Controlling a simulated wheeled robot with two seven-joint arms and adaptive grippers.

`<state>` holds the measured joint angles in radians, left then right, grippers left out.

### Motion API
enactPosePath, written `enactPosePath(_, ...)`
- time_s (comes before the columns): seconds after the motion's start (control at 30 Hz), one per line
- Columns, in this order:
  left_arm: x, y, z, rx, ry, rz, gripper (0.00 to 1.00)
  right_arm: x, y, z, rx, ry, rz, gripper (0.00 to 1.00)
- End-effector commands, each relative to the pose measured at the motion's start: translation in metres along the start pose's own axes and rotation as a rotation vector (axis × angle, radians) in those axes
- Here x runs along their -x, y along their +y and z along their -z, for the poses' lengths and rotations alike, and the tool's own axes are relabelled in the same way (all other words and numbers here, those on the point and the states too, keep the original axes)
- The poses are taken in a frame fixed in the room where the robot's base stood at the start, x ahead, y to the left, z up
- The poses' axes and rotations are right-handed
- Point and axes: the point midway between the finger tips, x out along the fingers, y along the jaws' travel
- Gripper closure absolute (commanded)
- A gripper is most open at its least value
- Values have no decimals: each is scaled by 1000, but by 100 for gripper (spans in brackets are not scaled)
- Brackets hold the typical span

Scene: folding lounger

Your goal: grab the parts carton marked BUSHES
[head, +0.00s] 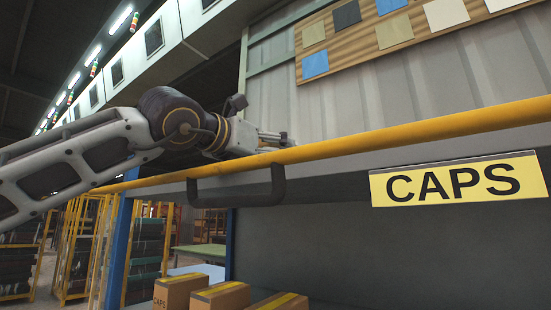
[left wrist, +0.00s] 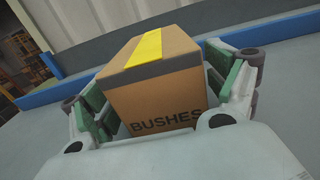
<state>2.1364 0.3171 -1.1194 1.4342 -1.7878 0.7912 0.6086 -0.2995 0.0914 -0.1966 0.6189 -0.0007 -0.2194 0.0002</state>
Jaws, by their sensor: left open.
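The parts carton marked BUSHES (left wrist: 157,100) is brown with a yellow tape strip on top. In the left wrist view it sits between the green-padded fingers of my left gripper (left wrist: 165,88). The gripper is open, with a finger on either side of the carton; I cannot tell whether the pads touch it. In the head view my left gripper (head: 272,138) is just behind the yellow rail, and the carton does not show there. My right gripper is not in view.
A yellow rail (head: 400,138) runs along the shelf front, with a dark handle (head: 237,193) and a CAPS sign (head: 457,181) below. Several cartons, one marked CAPS (head: 172,293), stand lower down. A blue strip (left wrist: 280,32) lies behind the carton.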

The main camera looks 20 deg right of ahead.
Motion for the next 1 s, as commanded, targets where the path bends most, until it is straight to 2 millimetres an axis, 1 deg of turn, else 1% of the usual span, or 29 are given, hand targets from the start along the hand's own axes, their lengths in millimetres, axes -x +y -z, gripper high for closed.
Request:
enactPosePath(0.03,-5,0,-2,1,0,1,12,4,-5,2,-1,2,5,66)
enactPosePath(0.1,-10,0,-2,1,0,1,12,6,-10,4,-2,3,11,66)
enactPosePath(0.2,-15,0,-1,1,0,1,12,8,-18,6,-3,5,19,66)
enactPosePath(0.3,-17,0,-1,1,0,1,12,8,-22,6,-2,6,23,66)
enactPosePath(0.73,-17,0,0,0,-1,1,12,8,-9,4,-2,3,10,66)
enactPosePath(1.0,-17,0,0,0,-1,1,47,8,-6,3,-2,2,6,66)
